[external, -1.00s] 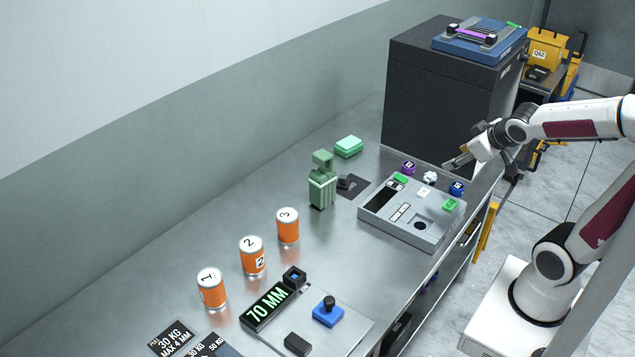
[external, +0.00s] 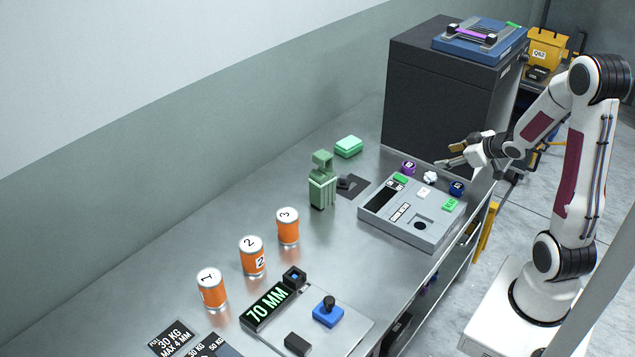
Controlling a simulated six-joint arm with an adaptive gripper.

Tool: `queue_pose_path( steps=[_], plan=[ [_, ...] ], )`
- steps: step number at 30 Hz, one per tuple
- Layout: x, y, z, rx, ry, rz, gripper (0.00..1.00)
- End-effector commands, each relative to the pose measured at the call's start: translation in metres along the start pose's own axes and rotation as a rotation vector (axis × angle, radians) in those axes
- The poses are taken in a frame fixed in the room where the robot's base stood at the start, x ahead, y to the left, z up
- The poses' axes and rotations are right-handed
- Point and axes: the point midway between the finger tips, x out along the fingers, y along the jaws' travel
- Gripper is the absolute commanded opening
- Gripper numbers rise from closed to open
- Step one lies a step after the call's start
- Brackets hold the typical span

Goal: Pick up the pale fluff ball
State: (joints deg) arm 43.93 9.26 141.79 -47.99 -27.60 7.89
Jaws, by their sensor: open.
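The pale fluff ball (external: 430,178) is a small whitish, lumpy ball near the back edge of the grey tray-like box, between a purple round piece and a dark blue round piece. My gripper (external: 446,157) is open and empty. Its fingers point left, and in the picture they are just above the ball, in front of the black cabinet. It appears apart from the ball, though its exact height is hard to tell.
The purple piece (external: 408,168) and blue piece (external: 456,188) flank the ball closely. The grey box (external: 385,219) lies in front, the black cabinet (external: 425,100) behind.

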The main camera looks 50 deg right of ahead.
Motion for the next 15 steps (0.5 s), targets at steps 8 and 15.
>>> queue_pose_path(
  steps=[8,15],
  plan=[
    [0.022,0.001,0.032,0.057,0.08,-0.095,0.5],
    [0.028,-0.004,0.052,0.125,0.164,-0.18,0.5]
  ],
)
